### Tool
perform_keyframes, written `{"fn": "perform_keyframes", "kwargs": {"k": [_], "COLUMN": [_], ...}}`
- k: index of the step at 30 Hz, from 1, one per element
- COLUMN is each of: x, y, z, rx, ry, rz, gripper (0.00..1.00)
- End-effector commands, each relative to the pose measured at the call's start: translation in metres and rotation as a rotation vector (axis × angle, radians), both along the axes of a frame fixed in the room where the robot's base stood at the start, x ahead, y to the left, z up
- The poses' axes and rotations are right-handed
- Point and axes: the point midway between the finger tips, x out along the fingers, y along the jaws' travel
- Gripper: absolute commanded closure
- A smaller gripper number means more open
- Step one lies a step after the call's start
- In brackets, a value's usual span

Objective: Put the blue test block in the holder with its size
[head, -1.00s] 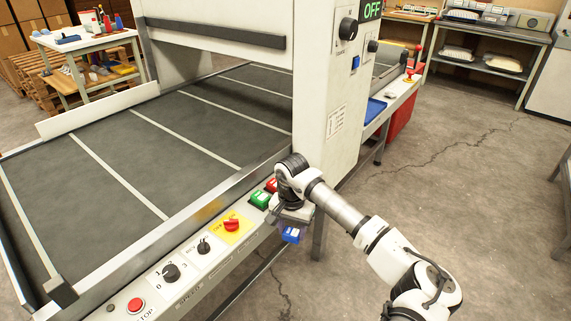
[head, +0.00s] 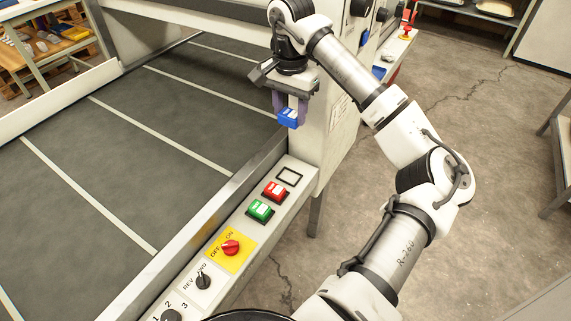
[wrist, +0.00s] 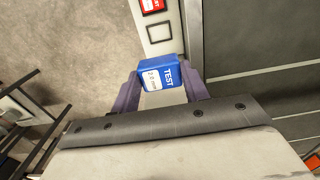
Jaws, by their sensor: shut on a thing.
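My gripper (head: 291,108) is shut on the blue test block (head: 288,118), one purple finger on each side, and holds it in the air above the far end of the control panel. In the wrist view the block (wrist: 160,74) shows TEST and a white size label, too small to read surely. An empty black-framed square holder (head: 289,176) lies on the panel below the block; it also shows in the wrist view (wrist: 158,32). A red block (head: 275,191) and a green block (head: 260,210) sit in frames beside it. Their labels are not legible.
The panel (head: 215,292) also has a red switch on a yellow plate (head: 231,247) and black knobs. The dark conveyor belt (head: 150,130) lies left of it. The white machine housing (head: 335,130) stands close behind my gripper. Open floor is to the right.

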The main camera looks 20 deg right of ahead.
Motion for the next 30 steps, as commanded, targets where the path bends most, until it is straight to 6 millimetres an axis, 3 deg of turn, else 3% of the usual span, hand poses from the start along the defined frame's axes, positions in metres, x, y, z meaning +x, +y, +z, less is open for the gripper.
{"fn": "perform_keyframes", "kwargs": {"k": [15, 30], "x": [-0.001, -0.001], "y": [0.001, 0.001], "z": [-0.13, -0.186], "rx": [0.005, 0.005], "ry": [0.003, 0.002], "rz": [0.0, 0.0], "gripper": [0.78, 0.78]}}
